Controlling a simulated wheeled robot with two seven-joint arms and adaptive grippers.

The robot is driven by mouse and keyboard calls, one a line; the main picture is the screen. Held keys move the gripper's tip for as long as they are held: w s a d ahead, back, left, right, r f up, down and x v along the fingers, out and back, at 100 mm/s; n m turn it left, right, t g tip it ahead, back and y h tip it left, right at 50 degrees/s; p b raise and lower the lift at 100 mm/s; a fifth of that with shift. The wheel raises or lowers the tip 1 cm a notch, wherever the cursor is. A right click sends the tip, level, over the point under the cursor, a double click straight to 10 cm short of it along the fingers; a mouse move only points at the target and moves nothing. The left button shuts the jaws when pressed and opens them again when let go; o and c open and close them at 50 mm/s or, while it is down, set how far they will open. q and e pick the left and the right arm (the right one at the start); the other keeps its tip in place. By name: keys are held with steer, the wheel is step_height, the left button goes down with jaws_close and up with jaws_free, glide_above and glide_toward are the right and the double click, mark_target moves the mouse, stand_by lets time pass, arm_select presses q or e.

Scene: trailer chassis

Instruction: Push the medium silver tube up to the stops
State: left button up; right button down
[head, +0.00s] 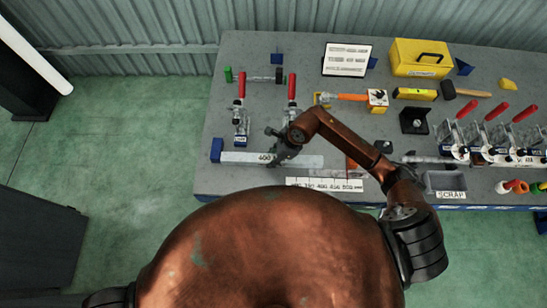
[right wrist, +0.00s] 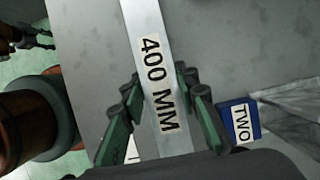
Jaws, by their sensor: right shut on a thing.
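The silver tube labelled 400 MM (head: 240,157) lies flat near the front left of the bench in the head view. My right gripper (head: 284,150) is over its middle and shut on it. In the right wrist view, the tube (right wrist: 146,22) runs between the two green-and-black fingers of the gripper (right wrist: 163,105). A blue stop block (head: 216,150) stands at the tube's left end. I cannot tell whether the tube touches it. A blue block labelled TWO (right wrist: 240,120) sits beside the gripper in the right wrist view. My left gripper is out of view.
Two red-handled clamps (head: 240,112) stand behind the tube. A white number strip (head: 325,184) lies at the front edge. A scrap bin (head: 445,182), more clamps (head: 500,135) and another tube are at right. A yellow toolbox (head: 420,58) and tools fill the back.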

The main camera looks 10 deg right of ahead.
steer(key=shift+w+a, duration=0.15)
steer(key=shift+a, duration=0.1)
steer(key=c, duration=1.6)
jaws_free()
steer(key=shift+w, duration=0.15)
steer(key=shift+o, duration=1)
steer(key=shift+d+r, duration=0.1)
steer(key=v, duration=1.1)
steer(key=shift+d+r, duration=0.25)
steer(key=shift+r, duration=0.1)
